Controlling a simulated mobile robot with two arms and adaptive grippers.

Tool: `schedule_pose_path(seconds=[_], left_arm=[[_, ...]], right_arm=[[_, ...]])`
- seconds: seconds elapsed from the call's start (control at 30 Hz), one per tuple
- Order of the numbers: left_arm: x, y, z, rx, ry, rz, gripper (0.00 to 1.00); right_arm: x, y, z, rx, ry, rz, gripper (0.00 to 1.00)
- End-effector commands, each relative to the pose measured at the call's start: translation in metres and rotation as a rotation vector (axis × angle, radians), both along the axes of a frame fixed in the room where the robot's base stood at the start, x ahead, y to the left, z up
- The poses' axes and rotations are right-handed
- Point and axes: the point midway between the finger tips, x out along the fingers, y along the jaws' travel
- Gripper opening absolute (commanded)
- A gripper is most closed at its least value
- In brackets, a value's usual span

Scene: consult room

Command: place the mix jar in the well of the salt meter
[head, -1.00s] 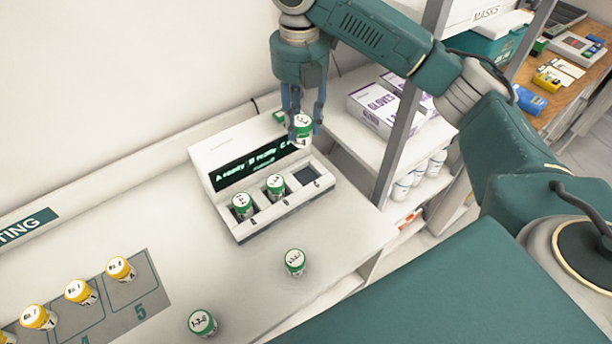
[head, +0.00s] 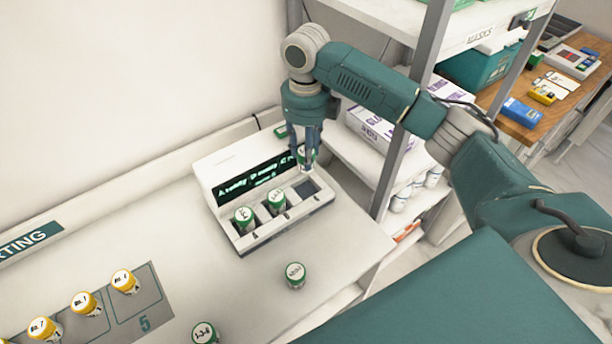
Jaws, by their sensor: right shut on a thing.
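The salt meter (head: 222,164) is a white box with a dark lit display and a row of three wells in front. The right well (head: 307,189) shows dark and empty. My right gripper (head: 306,164) points down and is shut on a green-lidded jar (head: 307,153), which I take as the mix jar. It is held above the meter's right end, just behind the empty well in the picture. The fingers partly hide the jar, and its label is unreadable. My left gripper is not in view.
Several yellow-lidded jars (head: 124,282) stand on a grey numbered mat (head: 150,305) at left. A shelf post (head: 392,170) and glove boxes (head: 372,128) are close on the right.

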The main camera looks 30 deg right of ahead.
Motion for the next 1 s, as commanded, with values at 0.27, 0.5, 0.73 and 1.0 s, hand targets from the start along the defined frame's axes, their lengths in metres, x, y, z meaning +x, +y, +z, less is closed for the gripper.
schedule_pose_path(seconds=[0.27,0.5,0.73,1.0], left_arm=[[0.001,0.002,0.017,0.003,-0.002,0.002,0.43],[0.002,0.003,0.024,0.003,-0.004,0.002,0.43],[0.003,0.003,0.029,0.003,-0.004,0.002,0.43],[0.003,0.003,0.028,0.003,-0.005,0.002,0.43]], right_arm=[[0.000,0.001,-0.054,0.001,0.001,-0.001,0.09],[-0.002,0.000,-0.080,-0.001,0.004,-0.001,0.09],[0.000,0.000,-0.104,0.000,-0.001,-0.001,0.09],[0.000,0.000,-0.106,0.000,-0.002,-0.001,0.09]])
